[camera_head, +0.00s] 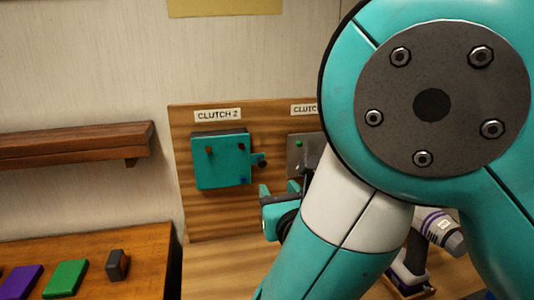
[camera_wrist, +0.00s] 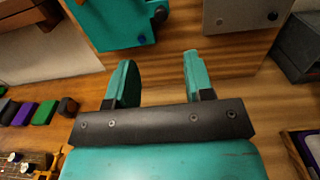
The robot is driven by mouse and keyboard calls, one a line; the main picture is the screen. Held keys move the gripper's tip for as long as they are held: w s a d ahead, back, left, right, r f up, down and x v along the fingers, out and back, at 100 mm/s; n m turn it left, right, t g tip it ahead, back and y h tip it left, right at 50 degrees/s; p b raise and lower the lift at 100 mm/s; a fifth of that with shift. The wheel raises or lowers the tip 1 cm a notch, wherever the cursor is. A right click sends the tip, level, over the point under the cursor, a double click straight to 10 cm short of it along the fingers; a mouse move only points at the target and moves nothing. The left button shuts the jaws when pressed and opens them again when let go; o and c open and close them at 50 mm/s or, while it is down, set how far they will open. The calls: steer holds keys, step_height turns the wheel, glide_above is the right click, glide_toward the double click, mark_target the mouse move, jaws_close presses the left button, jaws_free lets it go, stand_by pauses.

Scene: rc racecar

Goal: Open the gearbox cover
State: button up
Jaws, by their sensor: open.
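A teal square cover (camera_head: 221,162) is mounted on an upright wooden board under the label "CLUTCH 2" (camera_head: 218,115). It has a dark knob (camera_head: 261,160) at its right side and looks closed. In the wrist view the teal cover (camera_wrist: 115,25) is at the top left, with its knob (camera_wrist: 160,14) at the edge. My gripper (camera_wrist: 157,72) is open and empty, its two teal fingers pointing toward the board. In the head view my gripper (camera_head: 279,190) is below and right of the cover, apart from it in the picture. No label reads gearbox.
A grey plate (camera_head: 299,152) right of the teal cover is partly hidden by my arm; it shows in the wrist view (camera_wrist: 235,16). A wooden shelf (camera_head: 75,143) is at left. Purple and green blocks (camera_head: 66,278) lie on the lower-left surface.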

mark_target(263, 164)
steer(key=p+x, duration=0.7)
steer(key=x, duration=0.6)
steer(key=shift+d+r+p, duration=0.1)
steer(key=shift+r+p, duration=0.05)
steer(key=shift+p, duration=0.15)
steer(key=shift+w, duration=0.4)
